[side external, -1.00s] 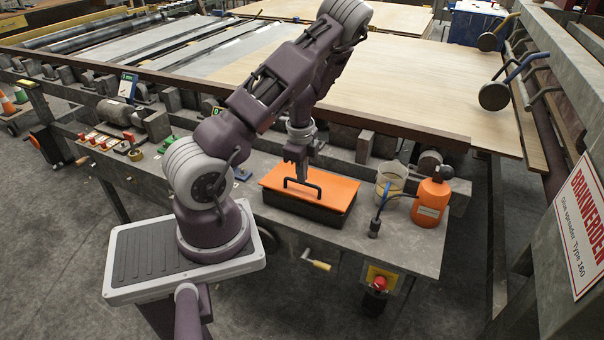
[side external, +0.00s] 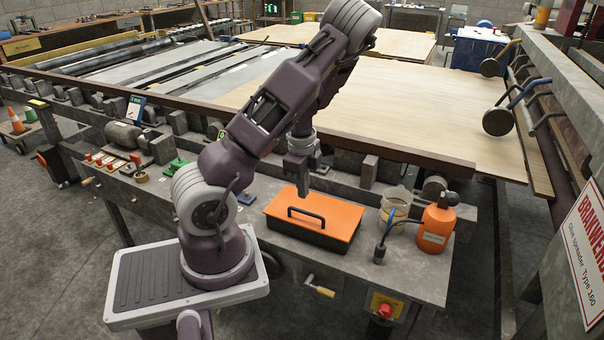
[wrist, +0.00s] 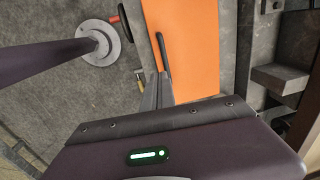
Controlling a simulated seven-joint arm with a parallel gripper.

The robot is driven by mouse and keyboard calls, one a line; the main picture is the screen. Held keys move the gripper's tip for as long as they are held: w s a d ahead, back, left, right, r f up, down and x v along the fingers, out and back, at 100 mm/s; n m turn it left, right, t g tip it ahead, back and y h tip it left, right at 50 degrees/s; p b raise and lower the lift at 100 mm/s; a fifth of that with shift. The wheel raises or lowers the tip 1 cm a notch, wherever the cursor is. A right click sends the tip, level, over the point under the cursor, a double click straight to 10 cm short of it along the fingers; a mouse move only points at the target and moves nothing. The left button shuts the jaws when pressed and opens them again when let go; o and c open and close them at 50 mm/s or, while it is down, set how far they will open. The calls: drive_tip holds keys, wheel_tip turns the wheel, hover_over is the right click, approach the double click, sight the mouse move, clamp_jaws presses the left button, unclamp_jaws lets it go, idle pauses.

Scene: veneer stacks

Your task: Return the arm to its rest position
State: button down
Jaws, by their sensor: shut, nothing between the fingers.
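My gripper (side external: 303,192) is shut and empty. It points down above the far left part of the orange-lidded box, clear of it. The box (side external: 338,212) has a dark lower body and stands closed on the grey bench, with a black handle (side external: 306,218) upright on its lid. In the wrist view my gripper's fingers (wrist: 157,82) are together, and the orange lid (wrist: 200,45) and black handle (wrist: 162,52) lie beyond them. My arm is bent, its elbow raised high over the bench.
An orange bottle (side external: 436,228), a glue pot (side external: 397,205) and a dark tool with a blue handle (side external: 381,248) stand right of the box. A row of rollers and blocks runs behind, before the large veneer sheets (side external: 400,110). A red button (side external: 385,310) is on the bench front.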

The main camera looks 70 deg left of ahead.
drive_tip(key=w+d+r+n+t+y, duration=0.25)
drive_tip(key=w+r+t, duration=0.2)
drive_tip(key=r, duration=0.55)
drive_tip(key=w+d+r+n+t+y, duration=0.1)
drive_tip(key=w+d+r+n+t, duration=0.15)
drive_tip(key=w+r, duration=0.55)
drive_tip(key=s+d+r+n+g+h, duration=0.1)
drive_tip(key=s+d+r+n+h, duration=0.1)
drive_tip(key=s+d, duration=0.8)
drive_tip(key=s+d+r+n+g+h, duration=0.1)
drive_tip(key=s+d+r, duration=0.3)
drive_tip(key=s+d, duration=0.7)
drive_tip(key=shift+s+d+r+n+h, duration=0.25)
drive_tip(key=shift+d+n+h, duration=0.35)
drive_tip(key=shift+d, duration=0.6)
